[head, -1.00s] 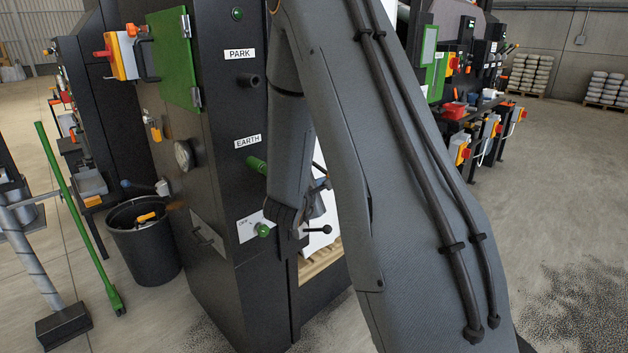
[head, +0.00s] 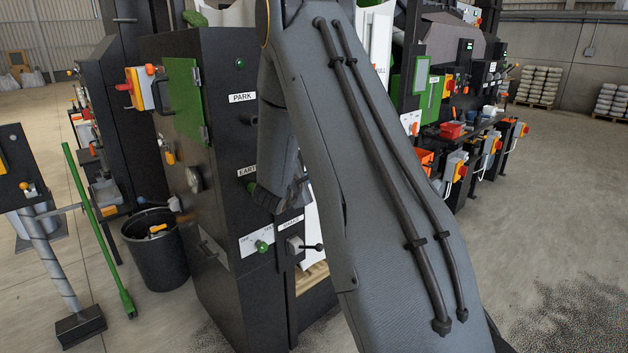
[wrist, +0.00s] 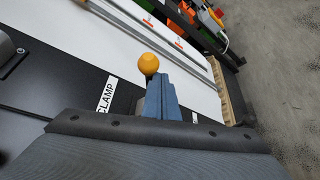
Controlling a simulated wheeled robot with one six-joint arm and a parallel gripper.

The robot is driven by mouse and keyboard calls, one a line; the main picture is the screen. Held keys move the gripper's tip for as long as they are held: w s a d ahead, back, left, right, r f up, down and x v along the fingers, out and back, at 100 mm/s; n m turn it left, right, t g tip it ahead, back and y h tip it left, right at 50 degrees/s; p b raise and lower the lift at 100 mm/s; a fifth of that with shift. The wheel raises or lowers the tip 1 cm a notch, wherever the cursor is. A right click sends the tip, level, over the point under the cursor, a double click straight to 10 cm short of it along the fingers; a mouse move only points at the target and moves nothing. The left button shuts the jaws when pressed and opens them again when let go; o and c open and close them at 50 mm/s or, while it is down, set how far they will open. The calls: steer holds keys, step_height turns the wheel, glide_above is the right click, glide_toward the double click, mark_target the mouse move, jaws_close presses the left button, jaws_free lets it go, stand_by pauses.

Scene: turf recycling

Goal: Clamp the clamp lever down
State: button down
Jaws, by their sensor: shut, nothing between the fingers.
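In the wrist view an orange-yellow ball knob (wrist: 148,64) belongs to the clamp lever, beside a white label (wrist: 106,95) reading CLAMP on a black panel. My gripper (wrist: 158,80) shows as blue-grey fingers, shut and empty. Its tips are right at the knob and partly overlap it in the picture; I cannot tell whether they touch. The lever's stem and pivot are hidden behind the fingers. In the head view my arm hides the gripper and the clamp lever.
A black cabinet (head: 222,130) carries PARK and EARTH labels, a green knob (head: 262,246) and a black-balled lever (head: 318,247). A black bin (head: 157,262) and a green pole (head: 98,230) stand at left. Open floor lies at right.

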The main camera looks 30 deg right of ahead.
steer(key=shift+w+r+p, duration=0.3)
steer(key=shift+w+r, duration=0.1)
steer(key=shift+r, duration=0.45)
steer(key=s+a+f+m+y+b, duration=0.2)
steer(key=a+f+y+b, duration=0.1)
steer(key=a, duration=0.6)
steer(key=s+a+f+m+y+b, duration=0.1)
steer(key=s+a+f+y+b, duration=0.2)
steer(key=a, duration=0.5)
steer(key=s+a+f+m+y+b, duration=0.2)
steer(key=a+y, duration=0.2)
steer(key=a, duration=0.5)
steer(key=s+a+f+m+g+y+b, duration=0.1)
steer(key=s+a+f+m+g, duration=0.1)
steer(key=s, duration=0.9)
steer(key=s+a+f+m+g+y+b, duration=0.1)
steer(key=s+f+m+g, duration=0.3)
steer(key=s, duration=0.8)
steer(key=shift+s+a+f+m+g, duration=0.3)
steer(key=shift+a+f+m+g, duration=0.1)
steer(key=shift+m+g, duration=0.25)
